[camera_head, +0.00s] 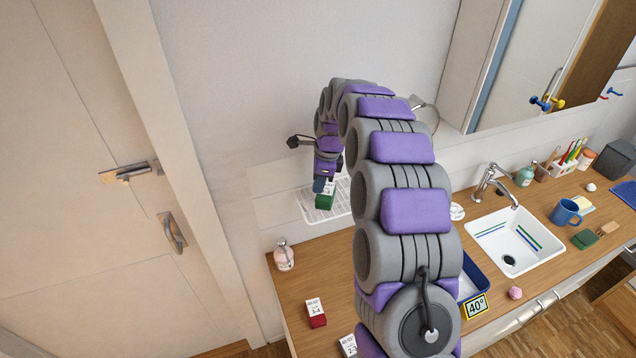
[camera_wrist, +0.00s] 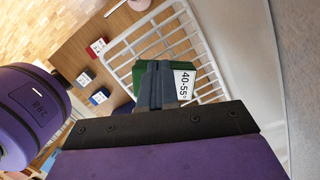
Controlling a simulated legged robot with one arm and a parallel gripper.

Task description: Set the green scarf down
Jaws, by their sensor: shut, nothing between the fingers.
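I see no plainly scarf-shaped thing. A green block-like item (camera_head: 326,201) with a white label sits at the white wire rack (camera_head: 311,203) by the wall. In the wrist view the green item (camera_wrist: 148,66) shows its label, "40-55", and the rack (camera_wrist: 126,49) is behind it. My gripper (camera_head: 319,186) is right at the green item. In the wrist view my gripper's grey fingertips (camera_wrist: 157,70) are together, in front of the green item and hiding part of it. Whether they touch it cannot be told.
A red labelled box (camera_head: 316,318) and a pink soap bottle (camera_head: 284,256) stand on the wooden counter. A blue tray (camera_head: 474,268) with a "40°" sign (camera_head: 475,307) is partly behind my arm. A white sink (camera_head: 490,232), blue mug (camera_head: 566,212) and dark green pad (camera_head: 584,239) are at right.

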